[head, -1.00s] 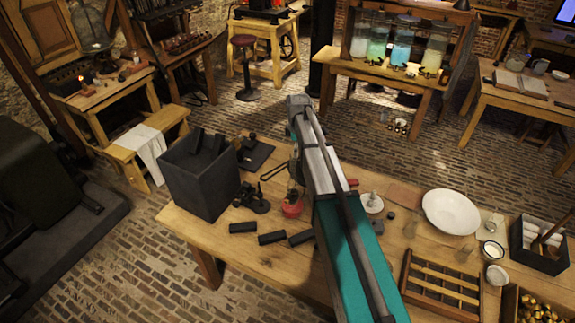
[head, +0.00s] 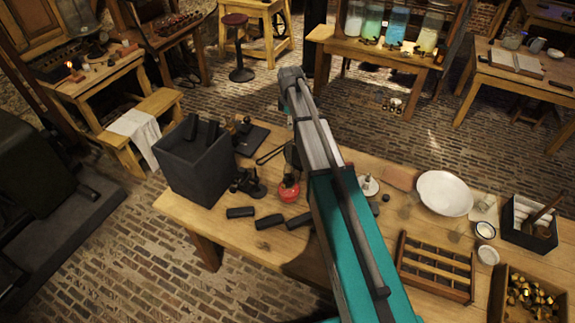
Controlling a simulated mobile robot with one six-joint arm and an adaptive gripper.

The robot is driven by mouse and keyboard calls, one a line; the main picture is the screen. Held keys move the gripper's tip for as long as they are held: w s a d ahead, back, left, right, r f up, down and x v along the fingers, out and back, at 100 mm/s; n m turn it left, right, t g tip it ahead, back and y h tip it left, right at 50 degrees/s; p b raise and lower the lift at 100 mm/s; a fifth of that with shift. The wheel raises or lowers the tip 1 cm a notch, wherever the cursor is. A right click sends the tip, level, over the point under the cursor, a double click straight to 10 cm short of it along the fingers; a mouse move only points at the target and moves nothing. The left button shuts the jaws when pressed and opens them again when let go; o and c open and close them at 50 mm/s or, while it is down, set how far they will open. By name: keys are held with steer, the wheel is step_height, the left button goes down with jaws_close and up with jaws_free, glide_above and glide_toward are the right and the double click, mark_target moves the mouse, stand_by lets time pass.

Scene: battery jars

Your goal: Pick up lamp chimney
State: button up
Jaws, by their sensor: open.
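I cannot clearly make out the lamp chimney. A faint clear glass shape (head: 455,234) stands on the wooden workbench (head: 345,272) right of centre, below the white basin, and may be it. A red lamp base (head: 289,190) stands on the bench just left of my arm. My arm reaches from the bottom centre up over the bench and covers part of it. I cannot make out my gripper's fingertips. The arm hides what lies behind it.
A dark square bin (head: 198,172) stands at the bench's left end, with several black cylinders (head: 240,212) before it. A white basin (head: 445,193), slatted wooden rack (head: 437,265), dark box (head: 528,222) and box of brass pieces (head: 530,296) crowd the right.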

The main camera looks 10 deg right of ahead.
mark_target(290, 139)
steer(key=shift+w+f+b, duration=0.1)
steer(key=shift+f+b, duration=3.7)
steer(key=shift+f, duration=0.2)
steer(key=shift+f, duration=0.1)
steer(key=shift+a+f+b, duration=0.1)
steer(key=shift+f+b, duration=2.4)
steer(key=shift+b, duration=0.1)
steer(key=shift+c, duration=0.2)
jaws_close()
